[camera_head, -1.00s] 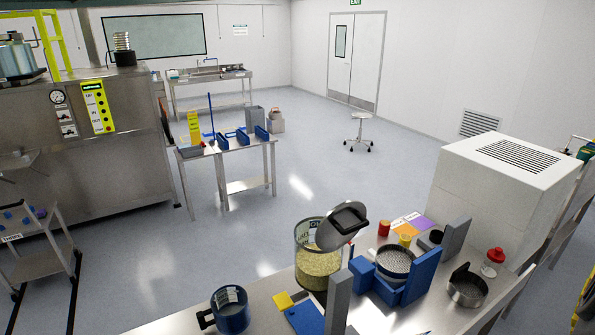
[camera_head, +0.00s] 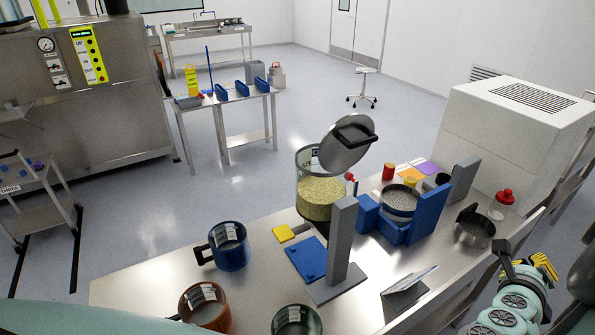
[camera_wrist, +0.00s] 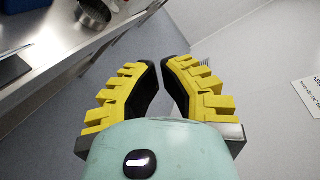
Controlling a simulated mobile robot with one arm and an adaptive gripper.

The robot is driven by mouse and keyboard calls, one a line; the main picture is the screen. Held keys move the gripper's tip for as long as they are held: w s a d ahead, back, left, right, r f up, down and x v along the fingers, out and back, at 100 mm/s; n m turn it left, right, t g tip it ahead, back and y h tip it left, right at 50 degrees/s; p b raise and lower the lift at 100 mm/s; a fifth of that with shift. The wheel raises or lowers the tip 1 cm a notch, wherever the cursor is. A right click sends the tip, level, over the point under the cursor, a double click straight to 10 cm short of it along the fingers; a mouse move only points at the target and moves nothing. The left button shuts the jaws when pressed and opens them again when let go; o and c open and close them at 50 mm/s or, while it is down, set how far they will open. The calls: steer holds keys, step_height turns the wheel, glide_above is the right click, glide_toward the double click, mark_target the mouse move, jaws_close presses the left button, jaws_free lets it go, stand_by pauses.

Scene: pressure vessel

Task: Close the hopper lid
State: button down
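The hopper is a clear round container (camera_head: 320,195) of yellowish granules in the head view, at the far edge of the steel bench. Its round grey lid (camera_head: 338,158) with a black handle (camera_head: 355,134) is tilted up, leaving the mouth uncovered. My gripper (camera_head: 543,265) is at the right of the head view, beyond the bench's right side and well away from the lid. In the wrist view its two yellow-and-black fingers (camera_wrist: 160,63) have a gap between them, narrow at the tips, with only floor visible there. It is empty.
A grey upright post (camera_head: 343,240) stands in front of the hopper. A blue holder with a round sieve (camera_head: 400,200) is to its right. Several mugs, including a blue one (camera_head: 229,248), are at front left. A metal pan (camera_head: 474,228) sits near the right edge.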

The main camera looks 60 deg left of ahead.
steer(key=s+a+g+y+b, duration=0.45)
steer(key=a+y, duration=0.65)
steer(key=a, duration=0.3)
steer(key=s+a+r+n+g+y+b, duration=0.35)
steer(key=s+a+r+g+y, duration=0.25)
steer(key=s+r+g+y, duration=0.4)
steer(key=a+r+t+h+p, duration=0.1)
steer(key=a+r+p, duration=0.1)
steer(key=a+p, duration=0.6)
steer(key=shift+a+r+h, duration=0.3)
steer(key=shift+a+h, duration=0.1)
steer(key=shift+a, duration=2.25)
steer(key=shift+p, duration=0.3)
